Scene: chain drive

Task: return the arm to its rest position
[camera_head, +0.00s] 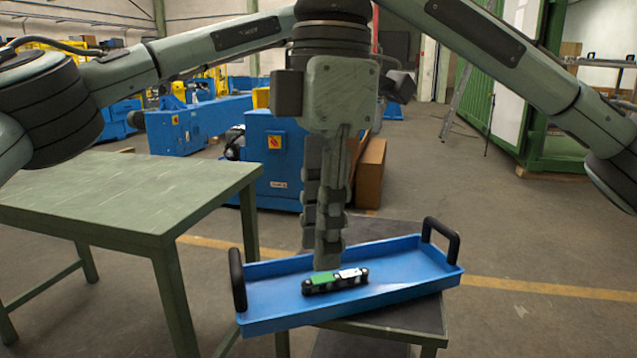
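My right gripper (327,258) hangs fingers-down in the middle of the head view, over the blue tray (271,319). Its fingers overlap one another from this side, so the gap between them is hidden. A small dark part with a green and white top (322,278) lies in the tray, just below the fingertips in the picture. I cannot tell whether the fingertips touch it. An arm link of mine comes in from the upper left and another from the upper right. My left gripper is not in view.
The tray has black handles (238,279) at its ends and rests on a small dark table (427,316). A green table (110,190) stands at the left. A blue machine (270,160) and brown boxes (369,173) stand behind. Open floor lies to the right.

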